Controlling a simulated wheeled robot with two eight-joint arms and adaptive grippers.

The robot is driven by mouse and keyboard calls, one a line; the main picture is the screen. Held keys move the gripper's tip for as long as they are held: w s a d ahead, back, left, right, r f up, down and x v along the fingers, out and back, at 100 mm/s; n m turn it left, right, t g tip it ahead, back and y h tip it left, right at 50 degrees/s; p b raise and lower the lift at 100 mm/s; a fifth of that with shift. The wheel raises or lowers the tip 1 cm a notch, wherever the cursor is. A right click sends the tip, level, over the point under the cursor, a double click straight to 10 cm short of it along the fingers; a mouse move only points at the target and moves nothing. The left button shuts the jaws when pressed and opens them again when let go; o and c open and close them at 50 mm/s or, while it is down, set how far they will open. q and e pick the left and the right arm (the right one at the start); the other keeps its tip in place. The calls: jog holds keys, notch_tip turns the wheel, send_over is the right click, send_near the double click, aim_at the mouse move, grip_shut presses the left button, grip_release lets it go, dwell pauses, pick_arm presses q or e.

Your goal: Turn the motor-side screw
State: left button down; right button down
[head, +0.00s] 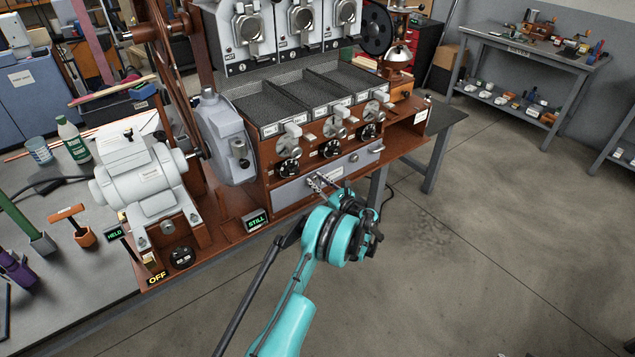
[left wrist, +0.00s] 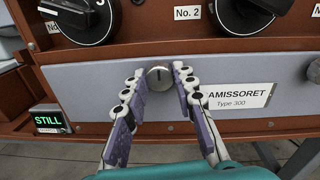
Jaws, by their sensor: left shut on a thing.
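In the head view my left gripper (head: 320,183) reaches the panel from the front and hides this screw. A second silver screw (head: 376,148) sits at the right end of the panel, and its edge shows in the left wrist view (left wrist: 314,71). My right gripper is not in view.
The grey motor (head: 148,179) stands left of the roaster. A sign reading STILL (head: 256,222) stands just left of the panel. Black dials, including one above the panel (left wrist: 173,14), sit close over my fingers. The floor (head: 470,240) at the right is clear.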

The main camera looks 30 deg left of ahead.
pick_arm(q)
jog(key=c, duration=1.2)
grip_release()
jog(key=v, duration=1.2)
jog(key=shift+r, duration=0.1)
